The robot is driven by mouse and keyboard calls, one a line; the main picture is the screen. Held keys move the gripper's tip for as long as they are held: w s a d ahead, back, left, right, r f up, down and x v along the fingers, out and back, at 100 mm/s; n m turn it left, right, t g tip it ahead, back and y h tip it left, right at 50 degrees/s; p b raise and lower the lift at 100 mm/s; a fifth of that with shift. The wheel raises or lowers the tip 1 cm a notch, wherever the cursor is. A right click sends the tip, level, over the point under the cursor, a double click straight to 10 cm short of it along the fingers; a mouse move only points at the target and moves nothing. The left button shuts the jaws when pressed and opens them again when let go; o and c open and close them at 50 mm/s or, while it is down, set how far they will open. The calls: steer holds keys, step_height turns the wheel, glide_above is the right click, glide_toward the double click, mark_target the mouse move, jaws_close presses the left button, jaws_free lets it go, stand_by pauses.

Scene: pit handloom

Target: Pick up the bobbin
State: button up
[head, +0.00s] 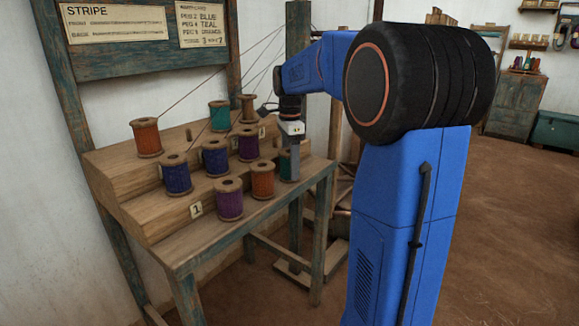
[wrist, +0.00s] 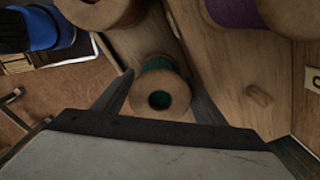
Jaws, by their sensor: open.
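A wooden bobbin with teal thread (head: 287,168) stands upright at the right end of the stepped rack's lowest step, partly hidden by my gripper (head: 291,147). My gripper points down over it from above. In the wrist view the teal bobbin (wrist: 160,94) lies between the two open fingers, its round top flange and dark centre hole facing the camera. My gripper (wrist: 160,76) has one finger on each side of it. I cannot tell whether either finger touches it.
An orange bobbin (head: 262,180) and a purple bobbin (head: 229,199) stand to the left on the same step. Several more bobbins, including a blue one (head: 215,158) and another teal one (head: 219,117), stand higher on the rack (head: 130,187). Threads stretch above. A sign board (head: 120,57) hangs behind.

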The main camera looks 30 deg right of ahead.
steer(key=c, duration=0.9)
